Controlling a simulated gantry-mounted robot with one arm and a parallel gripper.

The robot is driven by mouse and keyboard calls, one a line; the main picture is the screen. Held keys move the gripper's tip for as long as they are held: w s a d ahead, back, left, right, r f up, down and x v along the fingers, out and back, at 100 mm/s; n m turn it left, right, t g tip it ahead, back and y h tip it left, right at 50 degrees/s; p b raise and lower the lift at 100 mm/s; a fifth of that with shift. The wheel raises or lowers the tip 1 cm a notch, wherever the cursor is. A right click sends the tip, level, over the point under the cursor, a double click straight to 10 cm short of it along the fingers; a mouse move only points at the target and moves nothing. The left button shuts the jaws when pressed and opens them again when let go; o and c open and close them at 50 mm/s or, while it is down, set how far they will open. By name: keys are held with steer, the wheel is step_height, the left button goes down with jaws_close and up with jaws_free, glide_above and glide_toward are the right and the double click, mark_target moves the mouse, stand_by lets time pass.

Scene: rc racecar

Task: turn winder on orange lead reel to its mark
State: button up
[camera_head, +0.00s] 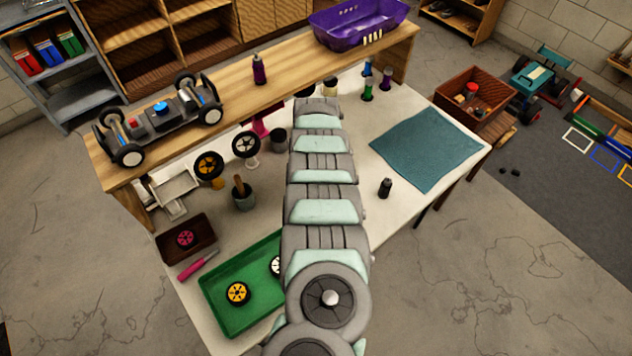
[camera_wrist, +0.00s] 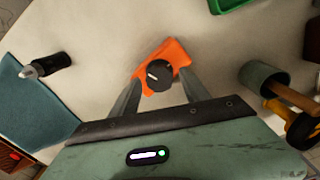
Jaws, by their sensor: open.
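The orange lead reel (camera_wrist: 176,52) lies on the pale tabletop in the wrist view. Its dark round winder (camera_wrist: 158,74) sits on it, with a light line across its face. My gripper (camera_wrist: 160,92) is open, with one finger on each side of the winder. I cannot tell whether the fingertips touch it. No separate mark on the reel is clear to me. In the head view my arm hides the reel and the gripper.
A dark bottle (camera_head: 385,187) stands near the teal mat (camera_head: 425,148). A grey pot (camera_wrist: 262,76) with a wooden handle stands on the other side. A green tray (camera_head: 222,300) holds wheels. A raised shelf (camera_head: 290,82) carrying a car chassis runs along the back.

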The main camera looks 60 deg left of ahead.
steer(key=shift+r+p, duration=1.65)
steer(key=shift+r, duration=1.35)
